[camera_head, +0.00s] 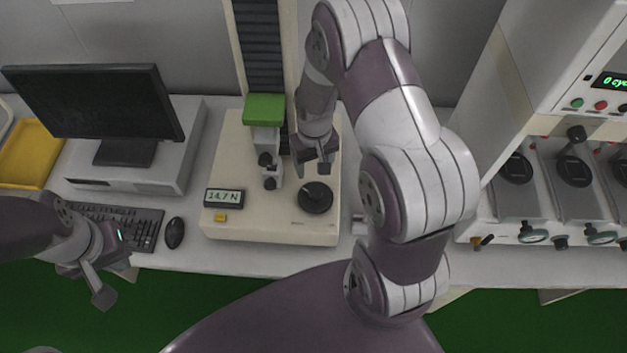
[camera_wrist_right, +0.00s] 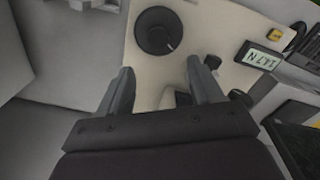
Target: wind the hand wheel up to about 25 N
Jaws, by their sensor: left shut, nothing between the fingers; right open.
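The black round hand wheel (camera_head: 315,197) sits on the front right of the cream test stand (camera_head: 270,232). In the right wrist view the hand wheel (camera_wrist_right: 156,31) has a pale index line on it. The small display (camera_head: 224,197) reads 14.7 N; it also shows in the right wrist view (camera_wrist_right: 262,58). My right gripper (camera_head: 313,168) is open and empty, above and just behind the hand wheel, apart from it. In the right wrist view its fingers (camera_wrist_right: 160,75) point toward the wheel. My left gripper (camera_head: 112,287) is shut and empty at the lower left, in front of the desk edge.
A green block (camera_head: 264,108) and black clamps (camera_head: 268,170) stand on the test stand left of my right gripper. A keyboard (camera_head: 125,222), mouse (camera_head: 174,233) and monitor (camera_head: 95,102) are at left. A machine with black dials (camera_head: 574,171) stands at right.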

